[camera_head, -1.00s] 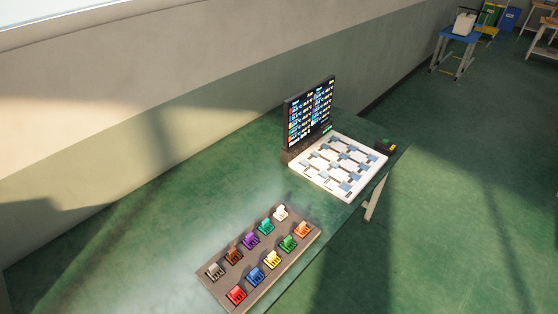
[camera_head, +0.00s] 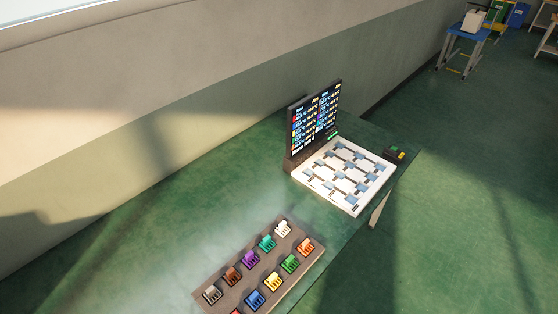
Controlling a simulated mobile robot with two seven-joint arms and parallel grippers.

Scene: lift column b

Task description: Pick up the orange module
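The orange module (camera_head: 306,247) sits in the brown tray (camera_head: 226,262), at the right end of its front row. A green module (camera_head: 290,263) is beside it in that row, and a white module (camera_head: 283,229) is at the same end of the back row. The tray lies on a green table (camera_head: 150,235), and its near-left corner is cut off by the bottom edge of the picture. Neither of my grippers is in view.
A white slotted board (camera_head: 345,177) stands on the table behind the tray, with a lit display screen (camera_head: 315,118) upright at its left side. A small dark box (camera_head: 395,154) with a green top is at the table's right corner. A wall runs along the far side.

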